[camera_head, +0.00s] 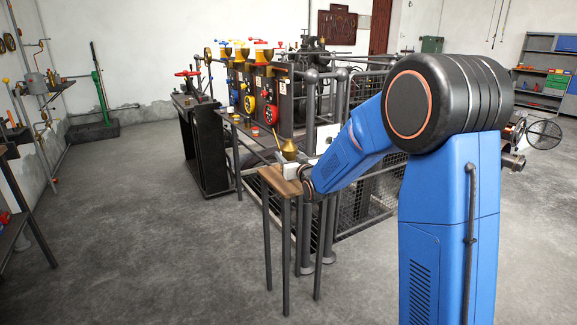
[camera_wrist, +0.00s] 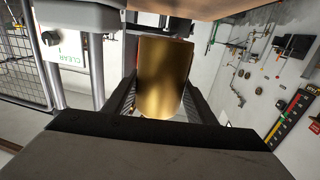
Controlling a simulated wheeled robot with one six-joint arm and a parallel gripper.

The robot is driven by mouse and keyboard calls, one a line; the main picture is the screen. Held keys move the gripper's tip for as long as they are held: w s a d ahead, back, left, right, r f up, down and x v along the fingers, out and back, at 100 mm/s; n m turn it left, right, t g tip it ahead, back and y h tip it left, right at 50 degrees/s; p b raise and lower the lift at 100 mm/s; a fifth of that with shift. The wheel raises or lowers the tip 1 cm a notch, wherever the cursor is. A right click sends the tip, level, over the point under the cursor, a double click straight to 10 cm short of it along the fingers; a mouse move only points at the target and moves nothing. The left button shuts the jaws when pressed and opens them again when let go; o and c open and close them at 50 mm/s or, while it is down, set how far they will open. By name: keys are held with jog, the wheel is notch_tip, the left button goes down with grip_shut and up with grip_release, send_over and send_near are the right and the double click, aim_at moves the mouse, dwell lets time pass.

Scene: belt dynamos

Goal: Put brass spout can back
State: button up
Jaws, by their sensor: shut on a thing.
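The brass spout can (camera_head: 288,148) is a small gold cone with a thin spout, just above or at the small wooden-topped stand (camera_head: 271,176) in the head view. In the wrist view the can's round brass body (camera_wrist: 165,75) fills the space between the two dark fingers of my gripper (camera_wrist: 162,92). My gripper is shut on the can. Its fingers show on both sides of the body. The spout is hidden in the wrist view. I cannot tell whether the can's base touches the wood.
Behind the stand is a row of dark machines with yellow and red wheels (camera_head: 270,92). A mesh guard (camera_head: 365,205) stands to the right of the stand. A dark bench (camera_head: 205,150) stands at the left. The grey floor (camera_head: 150,220) on the left is open.

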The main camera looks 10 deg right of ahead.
jog(key=shift+f, duration=1.75)
jog(key=shift+f, duration=0.15)
jog(key=o, duration=1.3)
jog(key=shift+s, duration=0.15)
jog(key=s+d+g+h, duration=0.1)
jog(key=s+g, duration=0.3)
jog(key=s, duration=1.4)
jog(key=s+d+f+m+g+h, duration=0.1)
jog(key=s+d+g, duration=0.2)
jog(key=s, duration=1.6)
jog(key=s+d+f+g, duration=0.1)
jog(key=s+d+g, duration=0.2)
jog(key=s, duration=1.6)
jog(key=shift+s+f+m+g+h, duration=0.1)
jog(key=shift+s+m+g+h, duration=0.1)
jog(key=shift+g, duration=0.55)
jog(key=shift+s+f+m+g+h, duration=0.1)
jog(key=shift+m+g+h, duration=0.1)
jog(key=shift+g, duration=0.55)
